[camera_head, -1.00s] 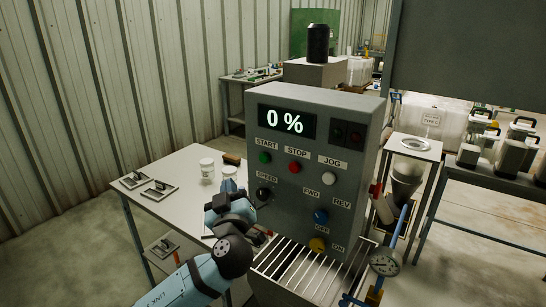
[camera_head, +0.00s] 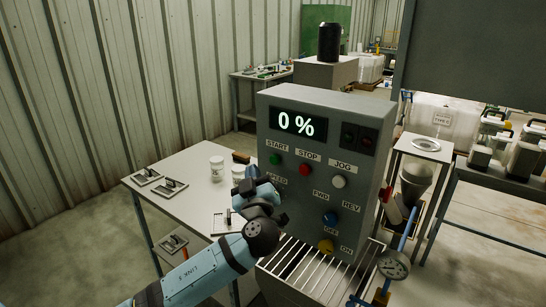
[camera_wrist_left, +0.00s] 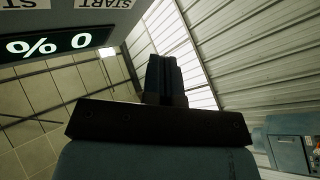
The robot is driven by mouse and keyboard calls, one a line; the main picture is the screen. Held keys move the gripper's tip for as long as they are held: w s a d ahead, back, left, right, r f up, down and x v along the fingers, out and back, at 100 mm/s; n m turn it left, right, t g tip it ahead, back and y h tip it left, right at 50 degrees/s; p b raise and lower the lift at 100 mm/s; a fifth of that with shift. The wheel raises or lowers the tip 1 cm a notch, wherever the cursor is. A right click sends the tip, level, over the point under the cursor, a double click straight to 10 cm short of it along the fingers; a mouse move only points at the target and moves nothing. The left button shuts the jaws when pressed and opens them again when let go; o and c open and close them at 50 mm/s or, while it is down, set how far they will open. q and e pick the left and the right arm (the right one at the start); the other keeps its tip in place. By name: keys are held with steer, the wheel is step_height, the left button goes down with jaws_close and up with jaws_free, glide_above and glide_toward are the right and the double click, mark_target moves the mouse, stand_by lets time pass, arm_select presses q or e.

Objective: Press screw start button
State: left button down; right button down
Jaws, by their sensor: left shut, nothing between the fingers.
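The grey control panel (camera_head: 335,122) stands in the middle of the head view, its display (camera_head: 298,123) reading "0 %". The green button under the START label (camera_head: 275,159) is on the panel's left side. The red STOP button (camera_head: 305,170) and white JOG button (camera_head: 338,181) are to its right. My left gripper (camera_head: 268,188) is in front of the panel's left edge, below the green button, partly hidden by its own wrist. In the left wrist view its closed fingers (camera_wrist_left: 166,78) show, with the display (camera_wrist_left: 45,45) and START label at upper left. My right gripper is not in view.
A grate (camera_head: 310,270) lies below the panel.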

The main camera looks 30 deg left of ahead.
mark_target(274, 160)
arm_select(q)
steer(key=w+b, duration=0.2)
steer(key=w, duration=0.2)
steer(key=shift+w+d, duration=0.15)
stand_by(0.4)
stand_by(0.6)
stand_by(0.6)
stand_by(0.4)
steer(key=shift+w+b, duration=0.4)
steer(key=shift+b, duration=0.35)
